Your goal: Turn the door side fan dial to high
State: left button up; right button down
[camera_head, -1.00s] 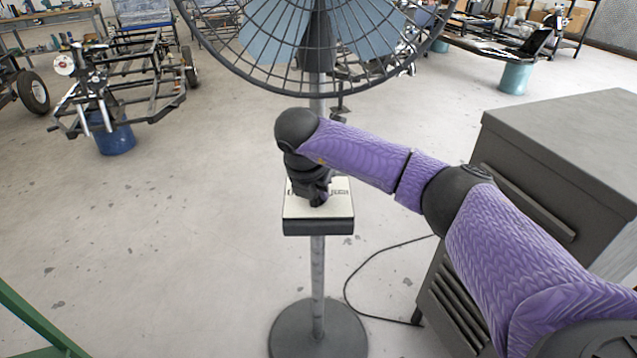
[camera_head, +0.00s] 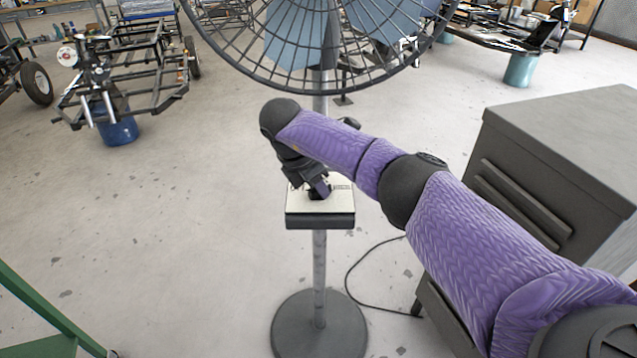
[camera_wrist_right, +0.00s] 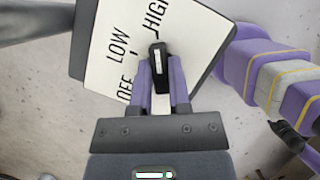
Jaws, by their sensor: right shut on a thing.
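The fan control box (camera_head: 320,222) has a white top and sits on the fan's post. The box also fills the upper part of the right wrist view (camera_wrist_right: 98,72), with the words OFF, LOW and HIGH on its face. The black dial (camera_wrist_right: 158,58) has a white line along it, and its far end points near the HIGH mark. My right gripper (camera_head: 320,192) reaches down to the box from above, tilted. In the wrist view its purple fingers (camera_wrist_right: 161,78) are shut on the dial, one on each side. My left gripper is not in view.
The fan's caged head (camera_head: 318,45) stands above the box, close behind my right arm. Its round base (camera_head: 319,325) is on the floor. A grey cabinet (camera_head: 570,130) stands to the right. A cable runs beside the post. The floor to the left is mostly clear.

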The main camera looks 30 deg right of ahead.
dwell(0.4)
jog(key=c, duration=0.6)
grip_release()
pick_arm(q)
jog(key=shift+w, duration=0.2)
pick_arm(e)
jog(key=shift+a+r, duration=0.1)
jog(key=shift+r, duration=0.35)
jog(key=p+v, duration=0.1)
jog(key=v, duration=0.1)
jog(key=a+p+v, duration=0.1)
jog(key=v, duration=0.2)
jog(key=shift+f, duration=0.2)
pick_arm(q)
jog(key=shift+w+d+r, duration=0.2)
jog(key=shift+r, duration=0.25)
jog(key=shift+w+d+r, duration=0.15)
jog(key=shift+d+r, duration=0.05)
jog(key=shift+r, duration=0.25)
pick_arm(e)
jog(key=a, duration=1)
jog(key=shift+w+a+f, duration=0.25)
jog(key=shift+w+a, duration=0.15)
